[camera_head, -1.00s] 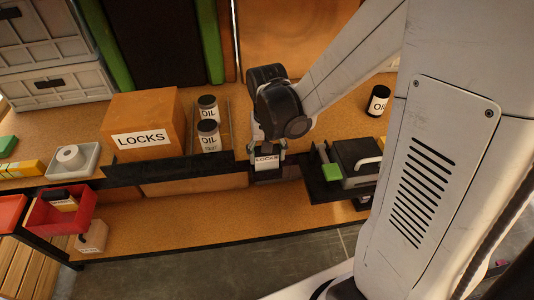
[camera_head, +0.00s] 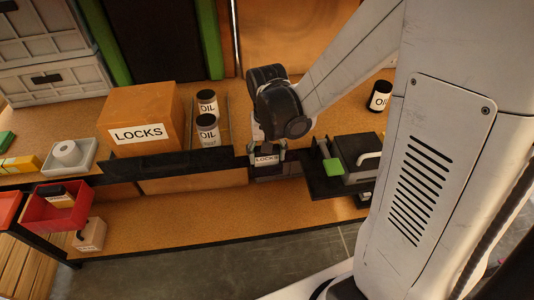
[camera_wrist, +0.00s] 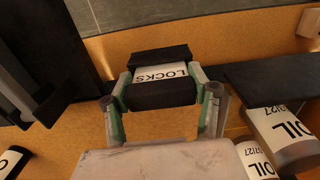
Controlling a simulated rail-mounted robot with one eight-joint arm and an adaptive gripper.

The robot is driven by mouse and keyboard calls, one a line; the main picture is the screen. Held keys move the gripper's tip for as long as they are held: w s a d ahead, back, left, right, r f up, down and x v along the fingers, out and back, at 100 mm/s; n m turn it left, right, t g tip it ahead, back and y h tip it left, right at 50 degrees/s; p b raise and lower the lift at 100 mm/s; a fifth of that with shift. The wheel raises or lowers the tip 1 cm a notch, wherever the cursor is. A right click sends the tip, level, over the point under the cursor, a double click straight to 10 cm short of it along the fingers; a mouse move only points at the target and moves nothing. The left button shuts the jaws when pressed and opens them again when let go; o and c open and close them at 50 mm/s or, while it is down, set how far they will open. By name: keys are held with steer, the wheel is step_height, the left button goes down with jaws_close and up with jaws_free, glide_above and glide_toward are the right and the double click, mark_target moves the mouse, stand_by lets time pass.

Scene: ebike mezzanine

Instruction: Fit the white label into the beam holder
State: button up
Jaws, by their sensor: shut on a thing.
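The white label (camera_wrist: 160,74), printed LOCKS, is between the two fingers of my gripper (camera_wrist: 160,80), which is shut on it by its short ends. In the wrist view, dark parts of the beam holder (camera_wrist: 163,96) show along both long sides of the label. I cannot tell whether the label is seated in the holder or just over it. In the head view, the label (camera_head: 267,160) is below my gripper (camera_head: 268,150), in front of the dark gap in the black beam. The dark holder face (camera_head: 272,174) shows just under it.
A LOCKS box (camera_head: 140,118) and two OIL cans (camera_head: 207,128) stand left of my gripper. A dark case with a light handle (camera_head: 357,157) and a green block (camera_head: 333,167) are close on the right. A red bin (camera_head: 60,210) hangs at far left.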

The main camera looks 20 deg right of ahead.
steer(key=shift+f+b, duration=0.3)
steer(key=shift+f, duration=0.1)
steer(key=o, duration=1.2)
steer(key=shift+r, duration=0.1)
step_height(320, 180, up, 12)
steer(key=shift+f, duration=0.1)
steer(key=s+r+n+t+p, duration=0.2)
steer(key=s+r+t, duration=0.5)
steer(key=s, duration=0.4)
steer(key=shift+r, duration=0.6)
